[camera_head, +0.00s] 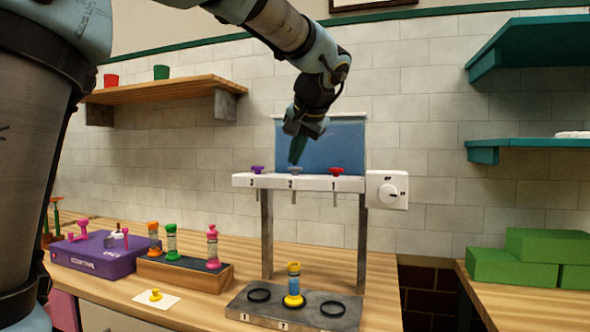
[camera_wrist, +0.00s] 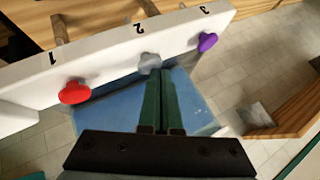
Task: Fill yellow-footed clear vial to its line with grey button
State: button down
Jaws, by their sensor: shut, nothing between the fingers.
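The yellow-footed clear vial (camera_head: 293,284) stands upright on the middle place of the grey base, below the spout marked 2. It shows blue inside and has a yellow-orange top; its line is too small to make out. The grey button (camera_head: 294,170) is on top of the white dispenser bar at number 2, and it shows in the wrist view (camera_wrist: 150,62). My gripper (camera_head: 296,161) is shut and empty, its green fingers pointing down at the grey button. In the wrist view the fingertips (camera_wrist: 165,74) are right by the button; I cannot tell whether they touch.
A red button (camera_head: 337,171) and a purple button (camera_head: 257,169) flank the grey one. A white dial box (camera_head: 387,190) is at the bar's right end. A wooden rack (camera_head: 185,275) with several vials and a purple box (camera_head: 97,253) stand left.

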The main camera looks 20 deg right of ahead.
jog(key=shift+f+b, duration=0.35)
jog(key=shift+f, duration=0.1)
jog(key=shift+r, duration=0.1)
dwell(0.5)
jog(key=shift+r+p, duration=0.7)
jog(key=shift+r, duration=0.2)
jog(key=shift+r, duration=0.1)
notch_tip(320, 180, up, 5)
jog(key=p, duration=0.4)
dwell(1.3)
